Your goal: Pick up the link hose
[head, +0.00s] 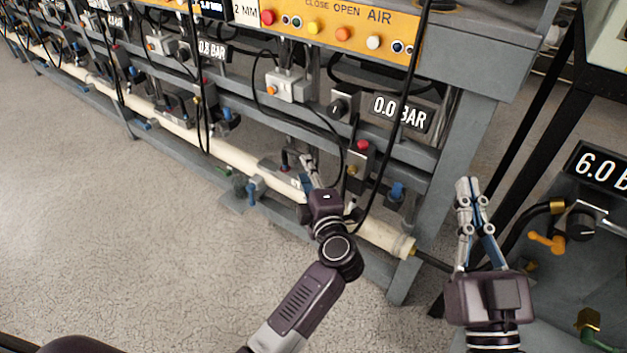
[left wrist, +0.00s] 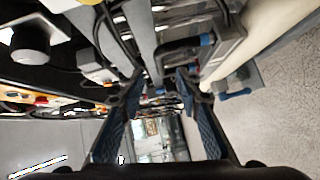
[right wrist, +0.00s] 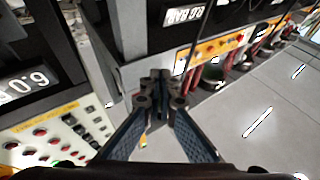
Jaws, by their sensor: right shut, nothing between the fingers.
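I cannot tell for certain which hose is the link hose. A short black curved hose (left wrist: 178,46) with a blue collar shows just beyond my left fingers in the left wrist view. My left gripper (head: 307,168) is at the lower frame of the rack, above the pale pipe; its fingers (left wrist: 156,98) are apart with nothing between them. Another black hose (head: 518,232) with a brass end is at the right of the head view, beside my right gripper (head: 468,188). My right gripper is shut and empty, pointing up; it also shows in the right wrist view (right wrist: 160,92).
The pale pipe (head: 230,153) runs along the rack's foot. Black cables (head: 385,150) hang in front of the rack near my left arm. A grey rack post (head: 452,170) stands between my grippers. The floor (head: 110,210) at the left is clear.

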